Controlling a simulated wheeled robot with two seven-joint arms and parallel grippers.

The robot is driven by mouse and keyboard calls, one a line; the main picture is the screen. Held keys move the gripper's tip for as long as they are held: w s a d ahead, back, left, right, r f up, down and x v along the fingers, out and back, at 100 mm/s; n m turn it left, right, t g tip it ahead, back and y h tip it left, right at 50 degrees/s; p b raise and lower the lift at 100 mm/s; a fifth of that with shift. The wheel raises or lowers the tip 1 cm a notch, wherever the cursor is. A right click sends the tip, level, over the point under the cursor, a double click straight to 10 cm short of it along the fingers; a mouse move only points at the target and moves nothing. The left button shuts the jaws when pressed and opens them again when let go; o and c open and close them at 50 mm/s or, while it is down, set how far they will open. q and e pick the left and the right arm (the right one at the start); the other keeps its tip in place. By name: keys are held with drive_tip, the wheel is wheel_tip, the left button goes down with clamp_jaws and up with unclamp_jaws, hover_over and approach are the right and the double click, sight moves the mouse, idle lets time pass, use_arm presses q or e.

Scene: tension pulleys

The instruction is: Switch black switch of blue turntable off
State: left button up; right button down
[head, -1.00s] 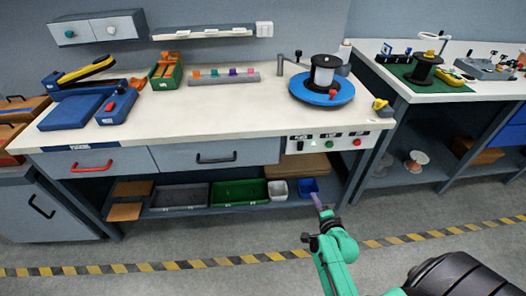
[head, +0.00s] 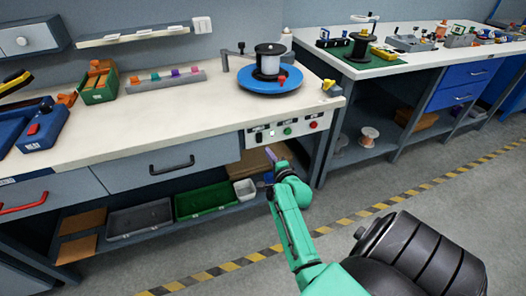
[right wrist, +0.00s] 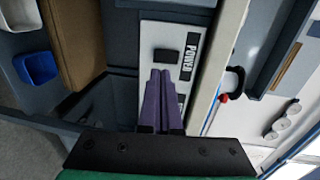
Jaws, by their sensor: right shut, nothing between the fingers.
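The blue turntable (head: 268,82) sits on the right end of the workbench and carries a black and white spool (head: 269,62). Below it, a white control panel (head: 301,127) on the bench front has a black switch (head: 259,137), a green button (head: 288,131) and a red button (head: 313,125). In the right wrist view the black switch (right wrist: 166,56) sits beside the POWER label (right wrist: 187,62). My right gripper (head: 271,154) is shut and empty, just below the panel. Its purple fingertips (right wrist: 160,76) are near the switch; contact cannot be told. My left gripper is not in view.
A lower shelf holds a green bin (head: 203,199), a grey bin (head: 140,218) and a white bin (head: 245,189). A blue bin (right wrist: 40,68) shows in the right wrist view. A second bench (head: 400,66) stands right. The floor in front is open.

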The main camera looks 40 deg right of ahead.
sight(260, 141)
drive_tip(key=b+x, duration=0.2)
drive_tip(key=x, duration=0.1)
drive_tip(key=b+x, duration=0.1)
drive_tip(key=x, duration=0.1)
drive_tip(key=shift+f, duration=0.35)
drive_tip(key=shift+w+d+b, duration=0.15)
drive_tip(key=shift+w+b, duration=0.2)
drive_tip(key=shift+b, duration=0.05)
drive_tip(key=shift+w+r, duration=0.15)
drive_tip(key=shift+r, duration=0.05)
